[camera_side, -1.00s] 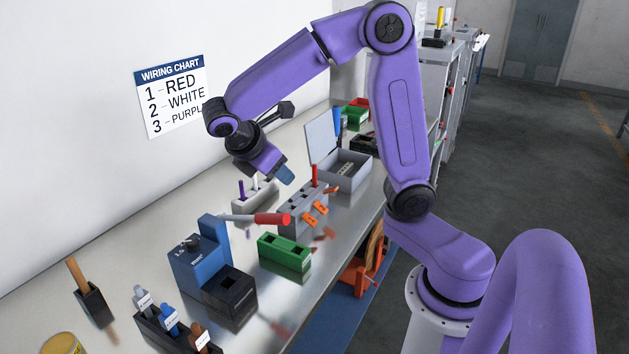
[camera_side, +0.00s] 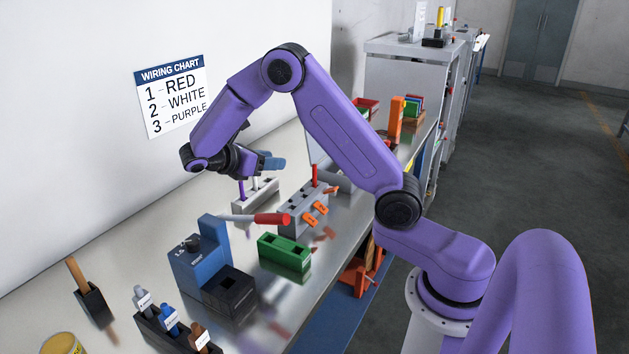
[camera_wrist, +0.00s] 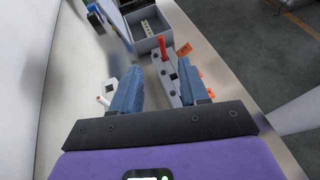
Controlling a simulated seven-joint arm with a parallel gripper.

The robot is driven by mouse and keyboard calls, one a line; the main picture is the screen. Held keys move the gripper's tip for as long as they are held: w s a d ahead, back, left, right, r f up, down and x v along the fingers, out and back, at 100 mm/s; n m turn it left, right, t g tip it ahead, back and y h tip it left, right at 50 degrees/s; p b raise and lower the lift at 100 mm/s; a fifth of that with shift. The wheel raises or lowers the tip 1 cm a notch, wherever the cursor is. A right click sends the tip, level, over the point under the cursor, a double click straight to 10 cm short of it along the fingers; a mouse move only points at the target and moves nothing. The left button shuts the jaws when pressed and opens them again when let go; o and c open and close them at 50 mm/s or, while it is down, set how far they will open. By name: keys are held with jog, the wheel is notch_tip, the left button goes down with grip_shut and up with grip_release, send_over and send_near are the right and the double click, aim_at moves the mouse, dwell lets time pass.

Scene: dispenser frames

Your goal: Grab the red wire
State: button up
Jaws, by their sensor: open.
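The red wire (camera_side: 315,175) stands upright in a slotted grey block (camera_side: 303,214). It also shows in the wrist view (camera_wrist: 163,47), just beyond and between the fingertips. My gripper (camera_side: 271,163) is open and empty, up and to the left of the red wire in the side view, with its fingers pointing right. In the wrist view its two blue fingers (camera_wrist: 162,92) are spread, and the grey block shows between them. A purple wire (camera_side: 241,190) and a white wire (camera_side: 254,183) stand in a pale block (camera_side: 262,196) below my gripper.
A green block (camera_side: 284,256) is in front of the grey block. Orange tags (camera_side: 315,213) hang on the grey block. An open grey box (camera_wrist: 147,30) stands beyond the red wire. The wiring chart (camera_side: 172,96) is on the wall.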

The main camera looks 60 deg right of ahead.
jog(key=f, duration=0.2)
send_near(315, 171)
jog(key=x, duration=0.5)
jog(key=shift+w+d+r, duration=0.15)
jog(key=shift+d+r, duration=0.1)
jog(key=shift+r, duration=0.05)
jog(key=shift+f+x, duration=0.2)
jog(key=shift+x, duration=1.15)
jog(key=shift+f+x, duration=0.2)
jog(key=shift+x, duration=1.1)
jog(key=shift+w+a, duration=0.1)
jog(key=shift+a, duration=0.05)
grip_shut()
